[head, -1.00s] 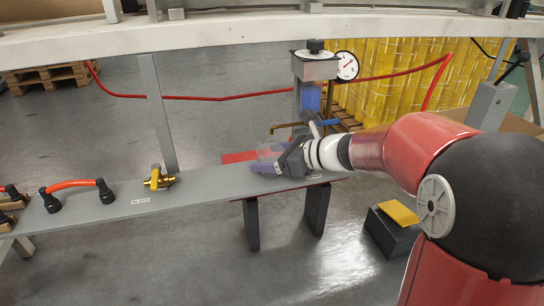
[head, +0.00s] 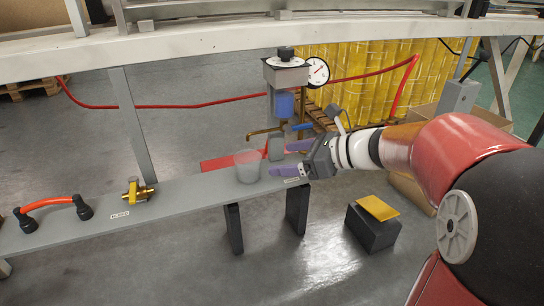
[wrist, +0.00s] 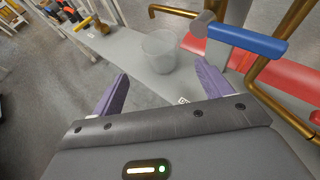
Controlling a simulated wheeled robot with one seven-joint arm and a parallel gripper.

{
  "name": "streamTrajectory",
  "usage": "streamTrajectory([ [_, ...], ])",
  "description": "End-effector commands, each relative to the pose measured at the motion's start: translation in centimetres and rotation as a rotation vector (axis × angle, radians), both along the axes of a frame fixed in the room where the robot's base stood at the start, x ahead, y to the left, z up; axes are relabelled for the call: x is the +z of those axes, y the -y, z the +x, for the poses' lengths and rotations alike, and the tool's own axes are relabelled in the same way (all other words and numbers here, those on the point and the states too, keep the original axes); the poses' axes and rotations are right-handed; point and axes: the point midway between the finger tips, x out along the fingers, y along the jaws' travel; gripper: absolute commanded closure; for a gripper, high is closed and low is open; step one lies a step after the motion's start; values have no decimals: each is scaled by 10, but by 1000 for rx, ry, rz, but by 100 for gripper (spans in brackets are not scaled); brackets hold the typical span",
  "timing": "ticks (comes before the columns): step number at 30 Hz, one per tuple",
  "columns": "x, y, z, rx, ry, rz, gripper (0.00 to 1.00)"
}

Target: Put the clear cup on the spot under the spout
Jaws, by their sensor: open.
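The clear cup (head: 247,168) stands upright on the grey shelf (head: 185,192), and the brass spout (head: 258,131) ends just above it in the head view. I cannot tell whether the cup is exactly centred under the spout. The cup also shows in the wrist view (wrist: 159,55), beyond my fingertips and near the spout (wrist: 172,11). My gripper (head: 288,158) is open and empty, to the right of the cup, with its purple fingers pointing at it. In the wrist view my gripper (wrist: 163,80) shows a wide gap and the cup is clear of both fingers.
A blue-handled lever (head: 301,127) is close above my gripper. A red plate (head: 218,163) lies behind the shelf. A brass valve (head: 136,191) and a red hose with black ends (head: 47,202) sit further left. A gauge (head: 317,72) is above the spout.

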Motion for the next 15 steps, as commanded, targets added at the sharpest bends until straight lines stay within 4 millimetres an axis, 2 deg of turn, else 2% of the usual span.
streamTrajectory([
  [4, 3, 7, -4, 1, -2, 0, 22],
  [8, 2, 3, -16, 40, 33, -56, 22],
  [11, -3, -6, -49, 167, 141, -233, 22],
  [15, -23, -7, -119, 501, 414, -661, 22],
])
